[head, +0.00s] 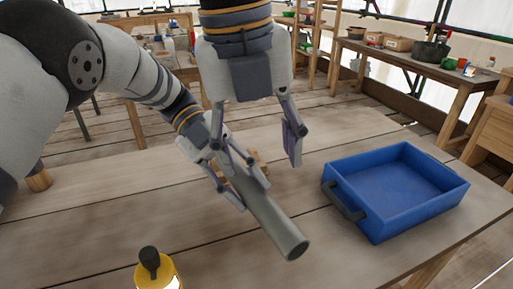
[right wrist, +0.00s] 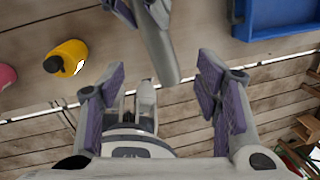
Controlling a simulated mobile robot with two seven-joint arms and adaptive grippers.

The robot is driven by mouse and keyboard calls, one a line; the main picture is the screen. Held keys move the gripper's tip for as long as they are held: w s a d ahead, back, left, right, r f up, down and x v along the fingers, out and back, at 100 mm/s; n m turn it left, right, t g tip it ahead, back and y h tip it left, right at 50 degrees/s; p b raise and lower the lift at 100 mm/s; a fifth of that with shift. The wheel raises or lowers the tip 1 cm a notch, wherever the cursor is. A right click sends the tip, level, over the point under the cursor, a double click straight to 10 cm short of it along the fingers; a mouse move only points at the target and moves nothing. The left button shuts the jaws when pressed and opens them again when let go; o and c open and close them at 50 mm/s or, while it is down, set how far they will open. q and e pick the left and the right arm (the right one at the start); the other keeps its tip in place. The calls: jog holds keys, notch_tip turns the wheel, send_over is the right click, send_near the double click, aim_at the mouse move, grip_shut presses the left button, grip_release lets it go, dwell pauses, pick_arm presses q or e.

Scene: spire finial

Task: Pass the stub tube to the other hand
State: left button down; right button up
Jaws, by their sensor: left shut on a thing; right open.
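The stub tube (head: 275,224) is a grey, hollow cylinder, tilted, with its open end toward the lower right of the head view. My left gripper (head: 249,194) is shut around it near its upper part, and the lower end sticks out free. My right gripper (head: 256,152) is open and comes down from the top of the head view, above and behind the tube. In the right wrist view the tube (right wrist: 160,48) hangs from the top, its end near the gap between the open purple pads of my right gripper (right wrist: 160,95). The pads do not appear to touch it.
A blue tray (head: 395,190) with a dark handle stands empty on the wooden table (head: 90,225) at right. A yellow bottle (head: 158,273) with a black cap stands at the front. Small wooden pieces (head: 259,160) show partly behind the left gripper. Benches with clutter stand farther back.

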aim_at(269, 205)
jog(key=f+n, duration=0.1)
jog(key=f, duration=0.3)
jog(key=d+f+n, duration=0.1)
jog(key=f, duration=0.2)
jog(key=f+n, duration=0.2)
jog(key=f, duration=0.2)
jog(key=shift+w+d+f, duration=0.3)
jog(key=shift+w+f, duration=0.05)
jog(key=shift+w, duration=0.05)
jog(key=shift+c, duration=0.4)
grip_shut()
pick_arm(q)
jog(key=c, duration=1)
grip_release()
jog(key=shift+c, duration=0.2)
